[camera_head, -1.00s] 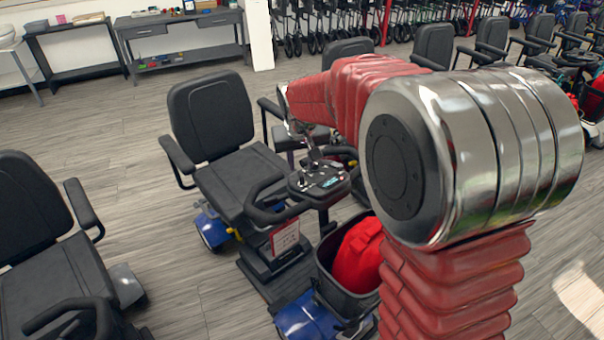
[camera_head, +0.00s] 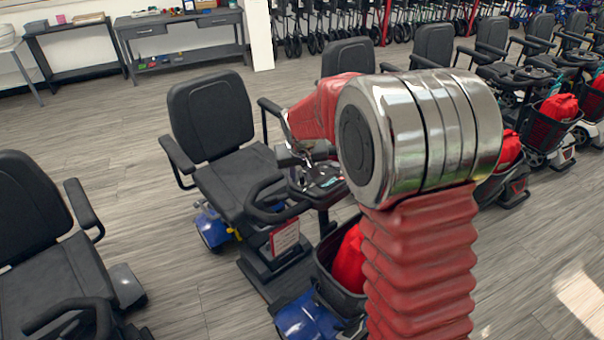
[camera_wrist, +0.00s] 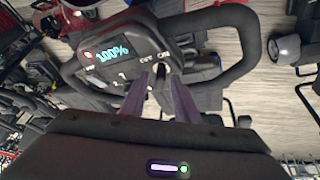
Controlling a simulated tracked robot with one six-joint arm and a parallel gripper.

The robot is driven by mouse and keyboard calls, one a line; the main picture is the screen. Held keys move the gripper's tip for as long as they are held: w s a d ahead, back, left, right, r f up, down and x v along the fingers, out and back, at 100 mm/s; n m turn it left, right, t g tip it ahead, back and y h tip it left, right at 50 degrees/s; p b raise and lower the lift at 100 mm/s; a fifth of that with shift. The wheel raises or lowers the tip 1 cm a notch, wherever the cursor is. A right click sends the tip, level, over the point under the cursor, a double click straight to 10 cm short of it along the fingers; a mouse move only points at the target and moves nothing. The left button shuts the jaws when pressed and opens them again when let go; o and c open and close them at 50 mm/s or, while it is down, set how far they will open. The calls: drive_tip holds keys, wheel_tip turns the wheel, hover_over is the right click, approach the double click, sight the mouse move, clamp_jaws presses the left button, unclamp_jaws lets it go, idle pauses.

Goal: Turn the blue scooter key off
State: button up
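The blue scooter (camera_head: 300,318) stands in the middle of the head view, with a black seat and a dark control console (camera_head: 322,182). In the wrist view the console (camera_wrist: 125,52) has a lit display (camera_wrist: 106,52) reading 100%. A small dark upright piece, seemingly the key (camera_wrist: 161,72), shows between my fingertips. My gripper (camera_wrist: 160,82) is open, with a gap between its two fingers, one each side of this piece. I cannot tell whether they touch it. In the head view my gripper is over the console, partly hidden by my arm.
Black handlebar loops (camera_wrist: 236,40) flank the console. A front basket (camera_head: 325,262) holds a red bag (camera_head: 350,262). Another scooter seat (camera_head: 40,220) is at left, and more scooters stand in a row at right. Open floor (camera_head: 170,260) lies between them.

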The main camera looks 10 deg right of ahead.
clamp_jaws()
drive_tip(key=shift+d, duration=0.1)
drive_tip(key=shift+n+y, duration=0.3)
drive_tip(key=shift+n, duration=0.3)
drive_tip(key=shift+w+d+n+g+y, duration=0.1)
drive_tip(key=shift+d+n+g+y, duration=0.1)
drive_tip(key=shift+n+y, duration=0.7)
drive_tip(key=shift+d+n+g+y, duration=0.1)
drive_tip(key=shift+n+g+y, duration=0.15)
drive_tip(key=shift+n, duration=1.15)
drive_tip(key=shift+w+d+n+g+y, duration=0.1)
drive_tip(key=shift+n+g+y, duration=0.45)
drive_tip(key=shift+n, duration=0.9)
drive_tip(key=shift+w+d+n+g+y, duration=0.1)
drive_tip(key=shift+n+g+y, duration=0.35)
drive_tip(key=shift+n, duration=1)
drive_tip(key=shift+o, duration=0.7)
unclamp_jaws()
drive_tip(key=shift+y, duration=0.25)
